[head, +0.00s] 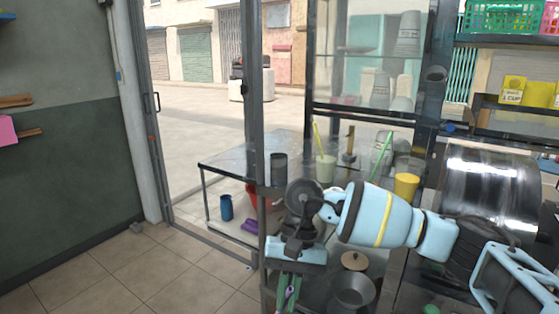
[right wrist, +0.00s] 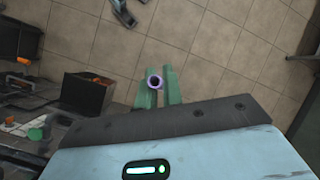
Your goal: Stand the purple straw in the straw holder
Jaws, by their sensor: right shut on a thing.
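My right gripper (head: 287,290) is low in the middle of the head view, its green fingers pointing down. It is shut on the purple straw (head: 291,292), of which a short piece shows between the fingers. In the right wrist view the purple straw (right wrist: 154,82) appears end-on as a ring between the green fingertips (right wrist: 157,86). A dark grey cylindrical cup (head: 279,161), possibly the straw holder, stands on the metal table behind and above the gripper. The gripper is apart from it, nearer to me. My left gripper is not in view.
The metal table (head: 232,160) also carries a pale cup (head: 326,168) with a yellow straw (head: 317,138). A yellow cup (head: 406,186) stands to the right. A blue cup (head: 226,207) is on the lower shelf. The tiled floor at left is clear.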

